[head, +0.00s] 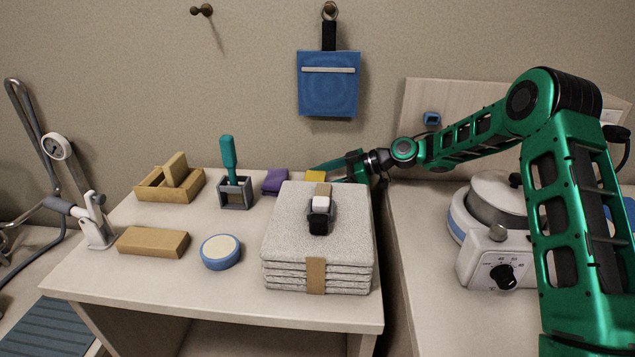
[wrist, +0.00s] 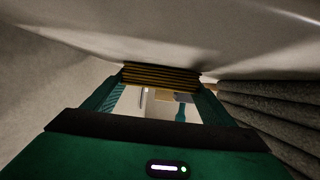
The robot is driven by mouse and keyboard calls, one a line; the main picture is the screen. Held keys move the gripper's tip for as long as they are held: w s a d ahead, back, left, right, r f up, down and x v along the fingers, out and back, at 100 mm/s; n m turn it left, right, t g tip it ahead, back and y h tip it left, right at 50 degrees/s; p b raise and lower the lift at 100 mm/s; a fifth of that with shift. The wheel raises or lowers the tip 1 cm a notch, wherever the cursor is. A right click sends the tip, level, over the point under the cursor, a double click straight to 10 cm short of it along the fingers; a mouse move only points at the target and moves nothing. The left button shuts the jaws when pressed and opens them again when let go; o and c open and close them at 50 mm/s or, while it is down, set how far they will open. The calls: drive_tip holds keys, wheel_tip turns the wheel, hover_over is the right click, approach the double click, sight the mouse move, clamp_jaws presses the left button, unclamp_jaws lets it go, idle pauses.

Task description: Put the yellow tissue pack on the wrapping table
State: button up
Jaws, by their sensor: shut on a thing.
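The yellow tissue pack (head: 314,177) is at the back of the pale table (head: 115,282), just behind the towel stack. I take this table to be the wrapping table. My gripper (head: 325,169) reaches in from the right, low over its back edge, and is shut on the pack. In the wrist view, the pack (wrist: 160,75) shows as yellow and dark layers between the two fingers. That view looks upside down, with the pale tabletop (wrist: 150,45) above the pack. The pack is at or very near the tabletop; I cannot tell if it touches.
A grey towel stack (head: 318,270) with a watch (head: 319,217) stands in front of the pack. A purple pack (head: 275,181) lies just left of it, then a teal-handled tool (head: 229,155) in a holder. The wax warmer (head: 490,250) stands on the right counter.

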drive_tip(key=shift+f, duration=0.1)
drive_tip(key=o, duration=1)
drive_tip(key=v, duration=1.2)
drive_tip(key=shift+d, duration=0.1)
